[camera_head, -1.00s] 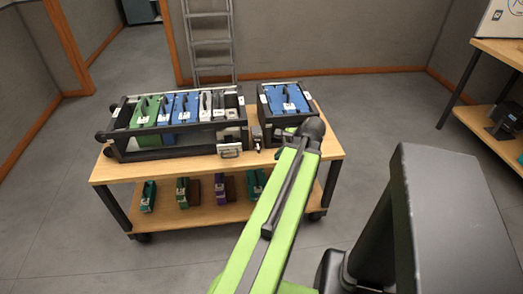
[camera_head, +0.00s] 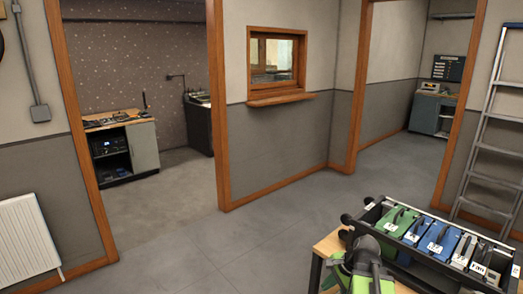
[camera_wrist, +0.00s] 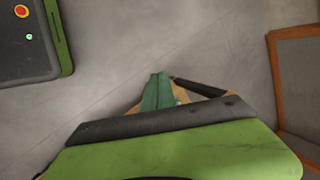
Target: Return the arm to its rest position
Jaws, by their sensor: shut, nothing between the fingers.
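My gripper (camera_wrist: 158,80) shows in the wrist view as two teal fingers close together, with nothing between them. The green and dark body behind it fills the bottom of that view. Bare grey floor lies beyond the fingertips. In the head view my green arm (camera_head: 361,268) is at the bottom, in front of the left end of the bench, with a dark joint at its top. The fingers cannot be made out in the head view.
A wooden bench (camera_head: 333,243) with a black rack of green, blue and white modules (camera_head: 437,238) stands at the lower right. A ladder (camera_head: 490,150) leans behind it. A radiator (camera_head: 27,240) is at the left. Open grey floor (camera_head: 215,250) lies between.

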